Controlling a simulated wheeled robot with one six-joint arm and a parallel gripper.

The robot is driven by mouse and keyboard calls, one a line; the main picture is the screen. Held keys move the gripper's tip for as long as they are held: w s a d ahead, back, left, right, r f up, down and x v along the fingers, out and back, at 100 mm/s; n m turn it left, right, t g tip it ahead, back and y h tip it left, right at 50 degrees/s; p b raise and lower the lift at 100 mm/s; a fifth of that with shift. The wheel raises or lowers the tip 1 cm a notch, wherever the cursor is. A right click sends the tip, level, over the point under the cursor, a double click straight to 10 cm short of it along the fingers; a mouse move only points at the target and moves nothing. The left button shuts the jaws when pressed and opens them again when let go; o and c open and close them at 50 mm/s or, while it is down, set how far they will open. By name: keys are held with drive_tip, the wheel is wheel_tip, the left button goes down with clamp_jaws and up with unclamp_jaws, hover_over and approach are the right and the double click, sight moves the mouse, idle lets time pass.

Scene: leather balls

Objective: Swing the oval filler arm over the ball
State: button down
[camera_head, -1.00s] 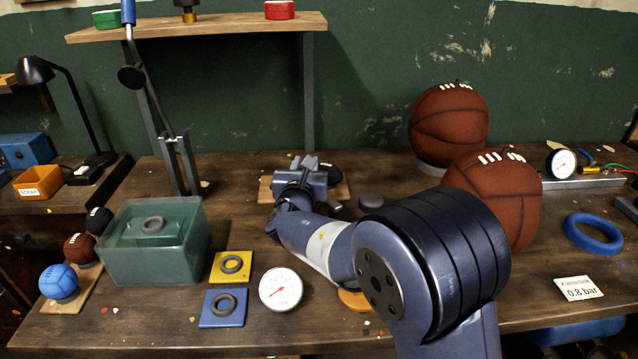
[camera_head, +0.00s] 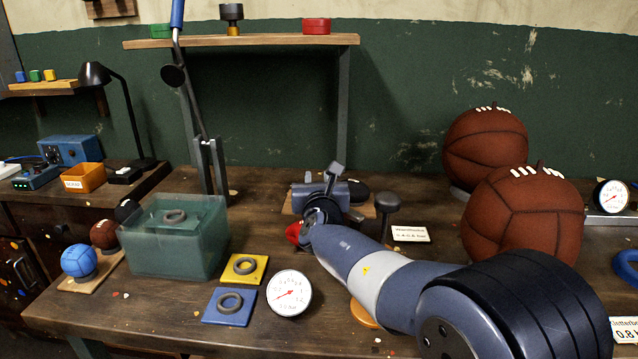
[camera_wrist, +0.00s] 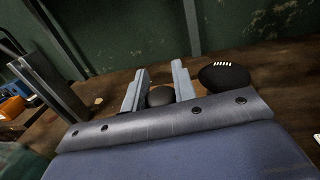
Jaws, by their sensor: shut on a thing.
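My gripper (camera_head: 326,180) is over a small wooden board at the middle back of the bench. In the wrist view its two fingers (camera_wrist: 160,82) stand on either side of a dark rounded piece (camera_wrist: 160,96), which seems to be the held part. I cannot tell for certain that it belongs to the oval filler arm. A black oval ball with white laces (camera_wrist: 224,77) lies just right of the fingers. It shows partly hidden behind my gripper in the head view (camera_head: 358,190). A dark knob on a stalk (camera_head: 387,202) stands right of the gripper.
Two large brown balls (camera_head: 522,215) stand at right. A green translucent tank (camera_head: 172,250) is at left, near a tall blue-handled lever (camera_head: 177,12). A white dial (camera_head: 289,293) and ring pads (camera_head: 244,268) lie in front. A label card (camera_head: 410,234) sits right of my wrist.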

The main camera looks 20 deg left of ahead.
drive_tip(key=shift+r, duration=0.1)
drive_tip(key=c, duration=1.1)
unclamp_jaws()
drive_tip(key=shift+c, duration=0.2)
drive_tip(key=shift+s, duration=0.1)
drive_tip(key=v, duration=1)
drive_tip(key=shift+s+d+b, duration=0.2)
drive_tip(key=shift+s+b, duration=0.1)
drive_tip(key=shift+b, duration=0.15)
